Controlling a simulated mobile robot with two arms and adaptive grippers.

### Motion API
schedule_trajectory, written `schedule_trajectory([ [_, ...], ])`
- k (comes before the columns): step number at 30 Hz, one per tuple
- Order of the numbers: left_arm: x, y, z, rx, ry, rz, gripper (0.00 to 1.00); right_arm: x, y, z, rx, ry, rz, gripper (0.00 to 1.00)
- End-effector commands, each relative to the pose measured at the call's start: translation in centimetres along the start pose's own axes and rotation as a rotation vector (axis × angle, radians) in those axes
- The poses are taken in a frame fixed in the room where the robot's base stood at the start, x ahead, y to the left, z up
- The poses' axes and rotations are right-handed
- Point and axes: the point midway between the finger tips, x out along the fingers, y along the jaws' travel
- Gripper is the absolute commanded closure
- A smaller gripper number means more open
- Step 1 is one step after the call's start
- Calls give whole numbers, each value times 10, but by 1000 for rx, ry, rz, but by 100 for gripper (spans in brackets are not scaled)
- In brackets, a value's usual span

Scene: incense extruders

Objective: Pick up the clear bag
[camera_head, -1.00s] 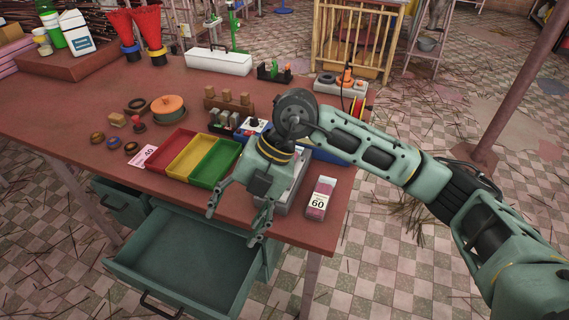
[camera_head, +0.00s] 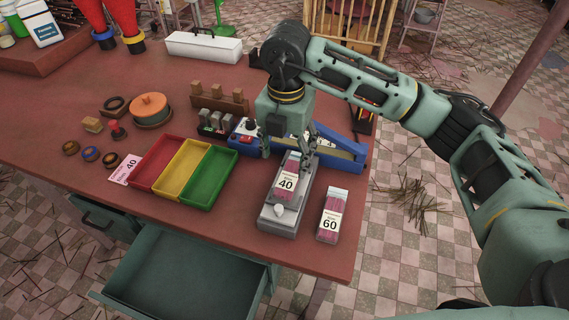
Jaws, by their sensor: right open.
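A clear bag with pink contents and a label reading 40 (camera_head: 287,183) lies on a grey device (camera_head: 268,216) near the table's front right. A second clear bag, labelled 60 (camera_head: 330,222), lies on the table just right of that device. My right gripper (camera_head: 283,146) points down over the back end of the device, behind the bag labelled 40. Its fingers are apart, with nothing seen between them. I cannot tell whether a finger touches the 40 bag's back end. My left gripper is not in view.
Red, yellow and green trays (camera_head: 206,177) stand left of the grey device. A blue device (camera_head: 343,153) lies behind it, partly hidden by my right arm. A pink card marked 40 (camera_head: 125,168) lies left of the trays. An open drawer (camera_head: 185,285) juts out below the table's front edge.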

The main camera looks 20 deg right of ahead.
Motion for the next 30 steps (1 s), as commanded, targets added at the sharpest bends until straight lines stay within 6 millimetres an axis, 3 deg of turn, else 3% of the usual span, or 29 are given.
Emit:
schedule_trajectory([
  [9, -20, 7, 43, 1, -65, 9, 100, 36, -4, 2, 0, 4, -5, 38],
  [12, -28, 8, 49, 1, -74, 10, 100, 51, -6, 5, 0, 4, -5, 38],
  [18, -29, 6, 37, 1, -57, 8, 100, 72, -4, 5, -1, 1, -1, 38],
  [24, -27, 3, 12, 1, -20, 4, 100, 73, -4, 5, -1, 1, 0, 38],
  [30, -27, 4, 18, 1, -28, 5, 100, 73, -4, 5, -1, 1, 0, 53],
])
